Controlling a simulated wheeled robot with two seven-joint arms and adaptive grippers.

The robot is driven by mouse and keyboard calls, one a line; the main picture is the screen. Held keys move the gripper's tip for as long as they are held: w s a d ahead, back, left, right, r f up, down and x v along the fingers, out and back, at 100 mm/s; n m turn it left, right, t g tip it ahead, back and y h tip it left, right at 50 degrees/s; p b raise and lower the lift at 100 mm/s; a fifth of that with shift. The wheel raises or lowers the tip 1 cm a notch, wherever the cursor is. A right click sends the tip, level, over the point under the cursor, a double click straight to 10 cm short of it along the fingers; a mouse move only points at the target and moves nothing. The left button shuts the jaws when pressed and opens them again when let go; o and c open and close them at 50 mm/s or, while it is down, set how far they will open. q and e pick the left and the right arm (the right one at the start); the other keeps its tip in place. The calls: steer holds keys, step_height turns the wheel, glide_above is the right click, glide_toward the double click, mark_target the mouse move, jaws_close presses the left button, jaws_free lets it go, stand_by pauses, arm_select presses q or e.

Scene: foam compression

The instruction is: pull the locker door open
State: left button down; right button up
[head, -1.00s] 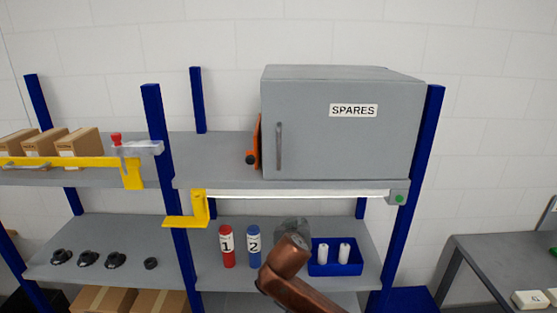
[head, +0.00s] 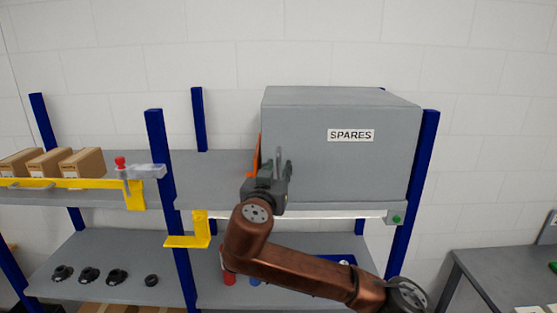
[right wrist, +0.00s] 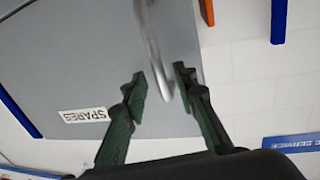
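The grey locker (head: 340,160) marked SPARES stands on the upper shelf, and its door (right wrist: 75,65) is shut. The door's bar handle (right wrist: 152,40) shows in the right wrist view. My right gripper (head: 280,172) is at the left part of the door, in front of the handle. In the right wrist view the right gripper (right wrist: 160,77) is open, with one finger on each side of the handle's end. I cannot tell whether a finger touches the bar. My left gripper is not in view.
An orange item (head: 257,150) sits at the locker's left side. A yellow bracket (head: 190,235) hangs from the shelf edge. The lower shelf holds a red bottle (head: 228,278), largely behind my right arm, and black knobs (head: 90,275). A grey table (head: 500,278) stands at the right.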

steer(key=shift+w+d, duration=0.15)
steer(key=shift+w, duration=0.75)
steer(key=shift+c, duration=0.3)
jaws_close()
